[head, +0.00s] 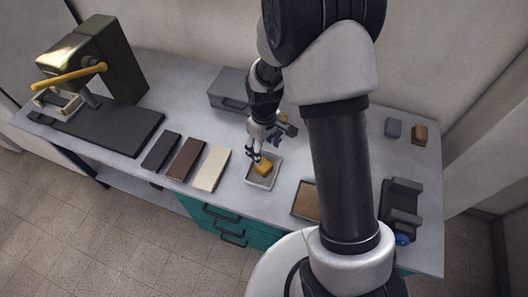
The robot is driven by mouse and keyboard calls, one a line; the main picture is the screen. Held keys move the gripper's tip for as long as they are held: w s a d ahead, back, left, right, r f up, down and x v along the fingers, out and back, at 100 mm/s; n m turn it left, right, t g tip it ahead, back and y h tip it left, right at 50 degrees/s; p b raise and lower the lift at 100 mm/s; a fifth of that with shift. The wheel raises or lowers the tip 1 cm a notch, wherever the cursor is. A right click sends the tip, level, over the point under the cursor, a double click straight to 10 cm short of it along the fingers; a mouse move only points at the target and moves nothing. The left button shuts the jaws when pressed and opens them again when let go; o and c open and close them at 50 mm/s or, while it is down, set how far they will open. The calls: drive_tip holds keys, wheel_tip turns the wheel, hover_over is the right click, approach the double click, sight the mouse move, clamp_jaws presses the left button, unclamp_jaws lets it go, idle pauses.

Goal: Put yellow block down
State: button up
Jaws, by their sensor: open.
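The yellow block (264,169) lies in a small pale square tray (268,185) near the front edge of the table. My gripper (255,160) is open, with its fingertips just above and at the left of the block. At this size I cannot tell whether a finger touches it. My arm covers part of the table to the right of the tray.
Black, brown and cream slabs (212,169) lie left of the tray on the grey table (180,115). A dark press-like machine (107,62) with a yellow lever stands far left. A grey box (229,88) sits behind. A brown-topped tray (306,202) is at right, partly hidden.

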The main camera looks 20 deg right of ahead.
wheel_tip(320, 180, up, 10)
drive_tip(key=s+m+t, duration=0.1)
drive_tip(key=s, duration=0.1)
drive_tip(key=s+r+m+t, duration=0.3)
drive_tip(key=s+r+m, duration=0.2)
drive_tip(key=s+r, duration=1.2)
drive_tip(key=shift+s+r+t, duration=0.15)
drive_tip(key=shift+s+t, duration=0.15)
drive_tip(key=shift+s, duration=0.95)
drive_tip(key=shift+f, duration=0.25)
